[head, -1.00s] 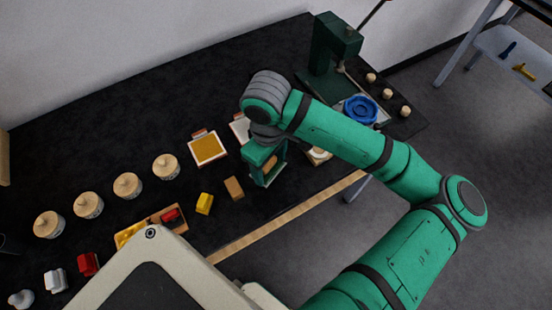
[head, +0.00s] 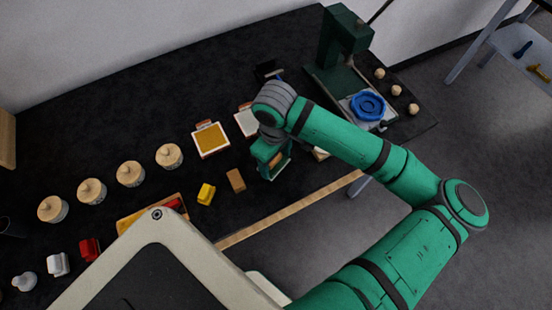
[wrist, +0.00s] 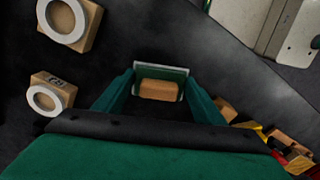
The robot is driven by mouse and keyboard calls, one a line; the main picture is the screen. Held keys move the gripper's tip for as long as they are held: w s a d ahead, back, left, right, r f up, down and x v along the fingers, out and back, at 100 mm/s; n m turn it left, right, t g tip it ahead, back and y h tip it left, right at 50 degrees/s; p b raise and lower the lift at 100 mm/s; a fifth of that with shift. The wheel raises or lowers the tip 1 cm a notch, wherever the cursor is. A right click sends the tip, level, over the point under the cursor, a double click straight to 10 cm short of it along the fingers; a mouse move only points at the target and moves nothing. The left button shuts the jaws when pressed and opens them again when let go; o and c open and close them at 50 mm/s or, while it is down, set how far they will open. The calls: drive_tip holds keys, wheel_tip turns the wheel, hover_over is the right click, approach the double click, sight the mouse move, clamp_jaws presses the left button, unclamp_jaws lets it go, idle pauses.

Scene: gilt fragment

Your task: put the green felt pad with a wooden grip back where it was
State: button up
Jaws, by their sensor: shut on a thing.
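The green felt pad (wrist: 180,70) shows in the wrist view as a pale-edged green rectangle between my fingers. Its wooden grip (wrist: 158,90) is a tan block held between the fingertips. My gripper (wrist: 158,95) is shut on this grip. In the head view my gripper (head: 272,162) is over the front part of the black table, right of a small brown block (head: 236,180). The pad is mostly hidden there by the fingers. I cannot tell whether its underside touches the table.
A yellow block (head: 206,194) lies left of the brown one. Framed yellow (head: 210,139) and white (head: 247,121) panels lie behind. Wooden blocks with white rings (wrist: 46,98) are close by in the wrist view. A green press (head: 345,50) and blue dish (head: 368,104) stand right.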

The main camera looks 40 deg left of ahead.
sight(276, 160)
drive_tip(key=o, duration=0.9)
wheel_tip(276, 160, up, 12)
drive_tip(key=shift+r, duration=0.15)
idle(0.4)
